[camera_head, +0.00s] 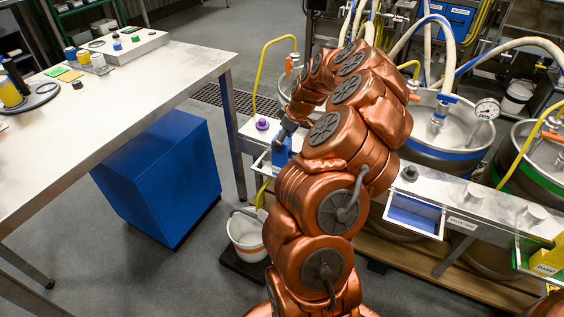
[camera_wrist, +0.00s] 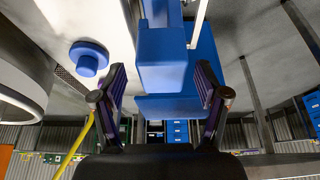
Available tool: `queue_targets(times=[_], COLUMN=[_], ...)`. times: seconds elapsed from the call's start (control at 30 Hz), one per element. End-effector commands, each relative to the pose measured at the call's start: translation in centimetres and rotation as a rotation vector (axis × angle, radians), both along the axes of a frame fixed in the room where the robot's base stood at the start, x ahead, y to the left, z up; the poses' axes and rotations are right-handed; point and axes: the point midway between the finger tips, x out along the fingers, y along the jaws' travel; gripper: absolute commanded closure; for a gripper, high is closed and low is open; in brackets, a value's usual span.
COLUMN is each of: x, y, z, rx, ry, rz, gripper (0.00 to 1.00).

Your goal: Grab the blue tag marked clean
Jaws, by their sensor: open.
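A blue tag-like block (camera_head: 282,153) stands at the left end of the metal rail, below my gripper (camera_head: 288,133). In the wrist view the same blue block (camera_wrist: 162,62) lies between the two dark fingers of my gripper (camera_wrist: 161,78). The fingers are open, with a gap on each side of the block. I cannot read any marking on it. My arm hides part of the rail.
A blue-lined holder (camera_head: 414,216) and a yellow tag (camera_head: 546,262) are farther right. A white bucket (camera_head: 247,232) stands below. A large blue box (camera_head: 160,178) stands under the table.

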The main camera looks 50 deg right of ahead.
Motion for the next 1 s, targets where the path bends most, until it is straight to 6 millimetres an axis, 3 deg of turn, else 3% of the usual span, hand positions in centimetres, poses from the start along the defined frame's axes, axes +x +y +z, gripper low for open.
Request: queue_targets(times=[0.2, 0.47, 1.0], x=[0.8, 1.0, 1.0], y=[0.5, 0.5, 0.5], z=[-2.7, -2.8, -2.8], rx=[0.005, 0.002, 0.002], ry=[0.006, 0.003, 0.002], rz=[0.001, 0.001, 0.001], gripper=[0.26, 0.27, 0.83])
